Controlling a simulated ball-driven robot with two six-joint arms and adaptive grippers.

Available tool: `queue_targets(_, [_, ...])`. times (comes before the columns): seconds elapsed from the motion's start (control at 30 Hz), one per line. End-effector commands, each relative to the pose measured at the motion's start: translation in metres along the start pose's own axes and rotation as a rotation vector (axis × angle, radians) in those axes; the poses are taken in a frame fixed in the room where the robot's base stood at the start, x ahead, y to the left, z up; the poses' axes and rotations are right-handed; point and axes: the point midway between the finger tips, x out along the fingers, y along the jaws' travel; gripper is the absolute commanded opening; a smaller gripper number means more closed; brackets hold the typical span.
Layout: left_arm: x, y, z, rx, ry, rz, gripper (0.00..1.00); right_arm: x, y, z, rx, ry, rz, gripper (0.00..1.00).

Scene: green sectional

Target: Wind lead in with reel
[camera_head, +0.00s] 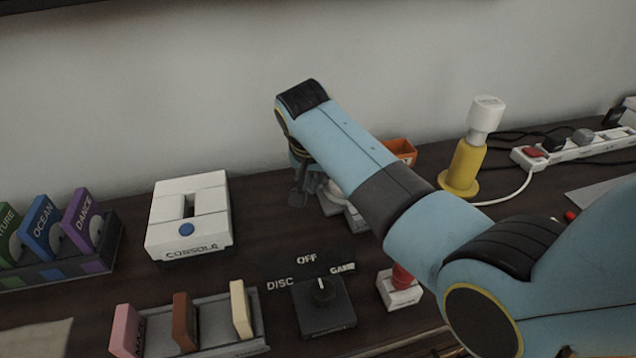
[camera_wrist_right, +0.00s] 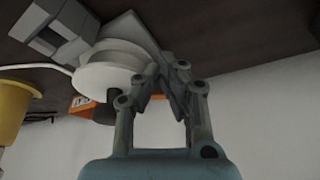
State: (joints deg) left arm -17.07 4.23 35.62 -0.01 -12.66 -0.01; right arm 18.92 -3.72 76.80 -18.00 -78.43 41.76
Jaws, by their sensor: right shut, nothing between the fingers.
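A white reel (camera_wrist_right: 112,70) on a grey base shows in the right wrist view. In the head view its base (camera_head: 330,200) is mostly hidden behind my right arm. My right gripper (camera_head: 300,195) hangs down at the left side of the reel. In the wrist view the gripper (camera_wrist_right: 165,78) is shut and empty, its fingers close beside the reel's rim; I cannot tell whether they touch. My left gripper is out of view.
A yellow stand (camera_head: 464,168) with a white plug-like top (camera_head: 487,113) and an orange box (camera_head: 402,149) stand behind my arm. The white console (camera_head: 188,212), dark dial box (camera_head: 325,308) and cartridge rack (camera_head: 215,325) lie left and front. The wall is close behind.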

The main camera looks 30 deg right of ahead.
Motion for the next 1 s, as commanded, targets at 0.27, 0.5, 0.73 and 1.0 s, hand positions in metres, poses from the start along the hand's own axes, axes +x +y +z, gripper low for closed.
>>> queue_targets(0.27, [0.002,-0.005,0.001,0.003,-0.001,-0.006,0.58,-0.001,-0.002,0.0,0.001,-0.001,-0.001,0.0])
queue_targets(0.5, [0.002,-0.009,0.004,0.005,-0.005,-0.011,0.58,-0.001,-0.002,0.0,0.005,-0.001,0.001,0.0])
queue_targets(0.73, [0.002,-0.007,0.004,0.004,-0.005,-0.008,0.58,0.0,-0.004,-0.003,0.046,-0.002,0.017,0.0])
queue_targets(1.0, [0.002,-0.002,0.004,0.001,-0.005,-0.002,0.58,0.002,-0.005,-0.005,0.082,-0.002,0.033,0.0])
